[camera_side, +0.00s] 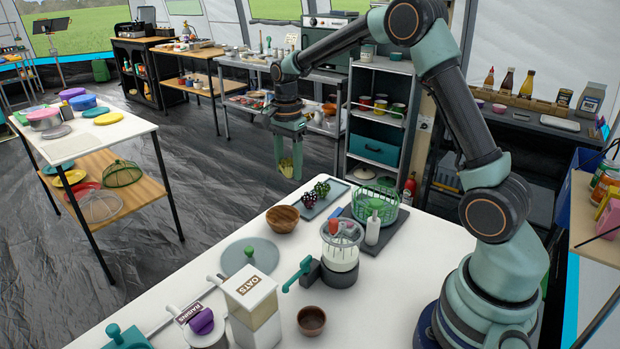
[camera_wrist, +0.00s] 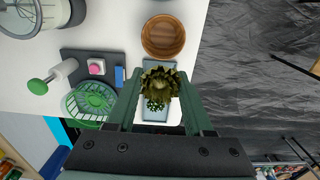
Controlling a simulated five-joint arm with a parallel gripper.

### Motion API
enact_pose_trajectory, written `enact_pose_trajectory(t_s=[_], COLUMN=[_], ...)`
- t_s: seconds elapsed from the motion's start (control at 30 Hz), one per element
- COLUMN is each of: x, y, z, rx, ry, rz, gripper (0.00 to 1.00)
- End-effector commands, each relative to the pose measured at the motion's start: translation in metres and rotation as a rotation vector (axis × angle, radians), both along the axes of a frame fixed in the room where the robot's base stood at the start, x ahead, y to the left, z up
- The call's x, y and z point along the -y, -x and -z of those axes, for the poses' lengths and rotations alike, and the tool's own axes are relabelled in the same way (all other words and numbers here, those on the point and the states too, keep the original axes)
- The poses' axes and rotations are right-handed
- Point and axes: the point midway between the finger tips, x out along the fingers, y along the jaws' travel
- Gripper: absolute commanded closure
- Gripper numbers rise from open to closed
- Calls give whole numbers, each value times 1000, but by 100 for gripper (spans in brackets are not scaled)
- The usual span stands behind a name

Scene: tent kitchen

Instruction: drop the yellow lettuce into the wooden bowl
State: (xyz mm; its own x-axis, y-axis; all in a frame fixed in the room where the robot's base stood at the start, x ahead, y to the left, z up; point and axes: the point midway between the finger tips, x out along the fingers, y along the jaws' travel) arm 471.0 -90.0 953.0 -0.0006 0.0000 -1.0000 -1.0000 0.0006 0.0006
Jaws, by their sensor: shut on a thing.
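My gripper (camera_side: 289,160) hangs high above the far edge of the white table, pointing down. It is shut on the yellow lettuce (camera_side: 287,168), a small yellow-green leafy bunch. In the wrist view the lettuce (camera_wrist: 160,84) sits between the two green fingers, clear of the table. The wooden bowl (camera_side: 283,218) is brown and round and stands on the table below the gripper. In the wrist view the bowl (camera_wrist: 163,37) lies just above the lettuce in the picture, with nothing seen inside it.
A grey-blue tray (camera_side: 335,194) with dark berry-like items lies beside the bowl.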

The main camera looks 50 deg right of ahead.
Motion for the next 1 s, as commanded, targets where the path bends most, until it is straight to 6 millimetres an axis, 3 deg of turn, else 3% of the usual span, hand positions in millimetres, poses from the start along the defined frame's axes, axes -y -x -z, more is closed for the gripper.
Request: enact_pose_trajectory(t_s=[0.17,0.63,1.0], x=[-8,-7,-7], y=[-5,-3,-4], z=[5,53,60], rx=[-1,-2,1], ry=[0,0,0], rz=[0,0,0], gripper=[80,80,80])
